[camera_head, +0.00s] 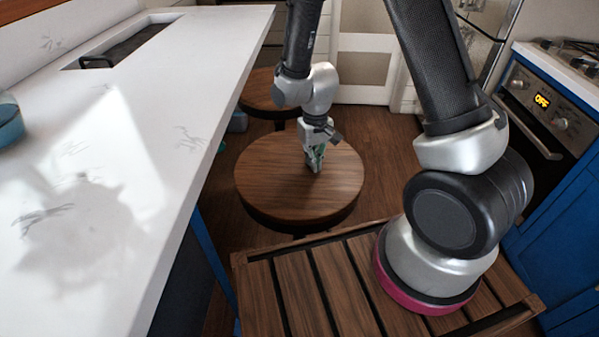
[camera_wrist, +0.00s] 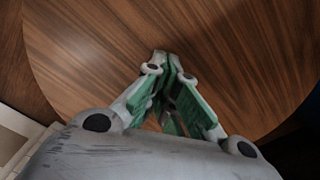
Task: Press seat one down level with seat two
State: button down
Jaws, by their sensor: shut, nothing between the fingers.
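Two round brown wooden stool seats stand beside the counter. The near seat (camera_head: 268,185) is under my gripper (camera_head: 314,167), and its wood grain fills most of the wrist view (camera_wrist: 235,50). The far seat (camera_head: 258,90) is behind it, partly hidden by my arm and the counter. No label shows which is seat one. My gripper points down with its green-padded fingers shut and empty; the tips (camera_wrist: 163,60) are at or just above the near seat's top, right of its middle. I cannot tell whether they touch. The seats' height difference is not clear from this angle.
A long white counter (camera_head: 110,130) with a sink (camera_head: 120,45) runs along the left. A blue oven unit (camera_head: 550,120) with a lit display stands at the right. Dark wooden floor (camera_head: 385,160) is open right of the near seat.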

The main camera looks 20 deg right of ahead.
jog(key=shift+r, duration=3.5)
jog(key=s+d+r+t, duration=0.1)
jog(key=s+d+r, duration=0.4)
jog(key=r, duration=0.3)
jog(key=s+d+r+m+t, duration=0.1)
jog(key=s+d+r+t, duration=0.1)
jog(key=s+d+r, duration=0.3)
jog(key=s+d+r+m+t, duration=0.1)
jog(key=s+d+r, duration=0.4)
jog(key=s+r, duration=0.4)
notch_tip(320, 180, up, 3)
jog(key=shift+r, duration=0.2)
